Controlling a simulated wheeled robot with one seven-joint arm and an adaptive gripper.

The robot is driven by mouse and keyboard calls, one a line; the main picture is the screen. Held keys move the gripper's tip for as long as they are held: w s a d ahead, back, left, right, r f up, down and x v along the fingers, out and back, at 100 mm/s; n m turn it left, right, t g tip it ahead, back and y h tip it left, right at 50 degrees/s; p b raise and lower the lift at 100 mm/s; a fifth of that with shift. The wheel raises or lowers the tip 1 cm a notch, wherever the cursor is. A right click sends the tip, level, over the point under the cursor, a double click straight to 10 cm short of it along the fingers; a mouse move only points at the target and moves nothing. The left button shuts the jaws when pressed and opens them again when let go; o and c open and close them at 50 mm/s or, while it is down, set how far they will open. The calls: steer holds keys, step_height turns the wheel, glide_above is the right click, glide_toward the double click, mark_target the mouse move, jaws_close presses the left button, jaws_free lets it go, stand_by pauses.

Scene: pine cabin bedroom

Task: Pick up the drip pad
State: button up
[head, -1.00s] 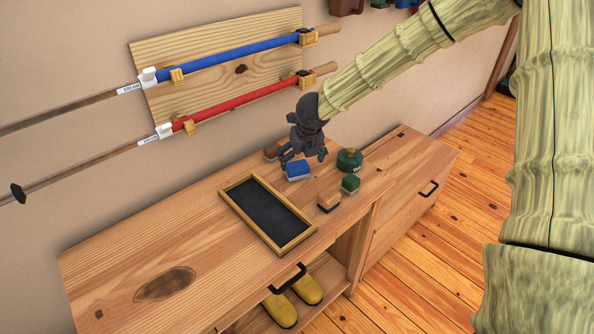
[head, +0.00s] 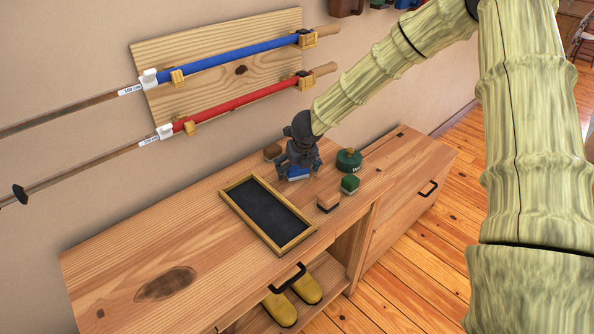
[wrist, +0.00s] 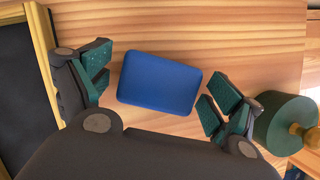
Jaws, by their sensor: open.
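A blue rectangular pad (wrist: 159,82) with rounded corners lies flat on the wooden cabinet top, below my gripper (wrist: 157,88) in the wrist view. My gripper is open, with one finger on the left of the pad and the other on its right. Gaps show between the fingers and the pad's short ends. In the head view my gripper (head: 298,164) is low over the blue pad (head: 299,174) and hides part of it.
A wood-framed black tray (head: 266,212) lies to the left. A green canister (head: 348,161) stands close on the right. A green-topped block (head: 350,184), a wood-topped block (head: 328,201) and a brown block (head: 272,152) stand nearby. The cabinet's left top (head: 130,250) is clear.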

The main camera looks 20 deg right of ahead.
steer(key=c, duration=1.2)
steer(key=shift+r, duration=0.15)
step_height(320, 180, up, 18)
steer(key=o, duration=0.6)
steer(key=c, duration=0.4)
